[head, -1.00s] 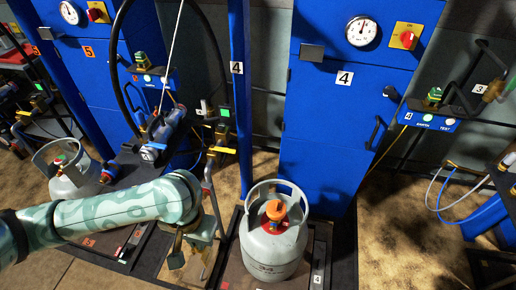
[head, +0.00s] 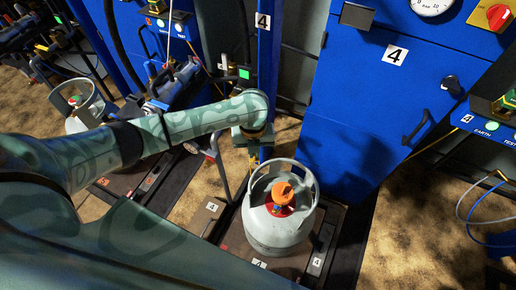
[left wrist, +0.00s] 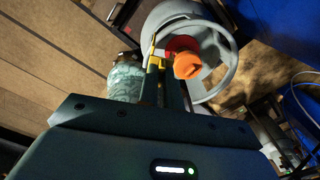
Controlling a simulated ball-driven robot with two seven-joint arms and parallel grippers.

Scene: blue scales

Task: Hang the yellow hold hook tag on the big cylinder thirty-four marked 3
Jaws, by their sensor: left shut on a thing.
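A grey gas cylinder (head: 277,229) with a round collar guard and an orange cap (head: 283,191) over a red ring stands upright on a low platform. In the left wrist view the cylinder (left wrist: 219,48) and its orange cap (left wrist: 188,66) show just beyond the fingers. My left gripper (left wrist: 161,66) is shut on a thin yellow thing (left wrist: 154,50), apparently the hook tag, seen nearly edge-on. I cannot tell whether the tag touches the cylinder. No number is readable on its body.
A blue cabinet (head: 354,120) marked 4 stands behind the cylinder, with a blue post (head: 268,85) to its left. A second grey cylinder (head: 86,115) stands at the left. Hoses and valves crowd the back left. Bare floor (head: 415,225) lies to the right.

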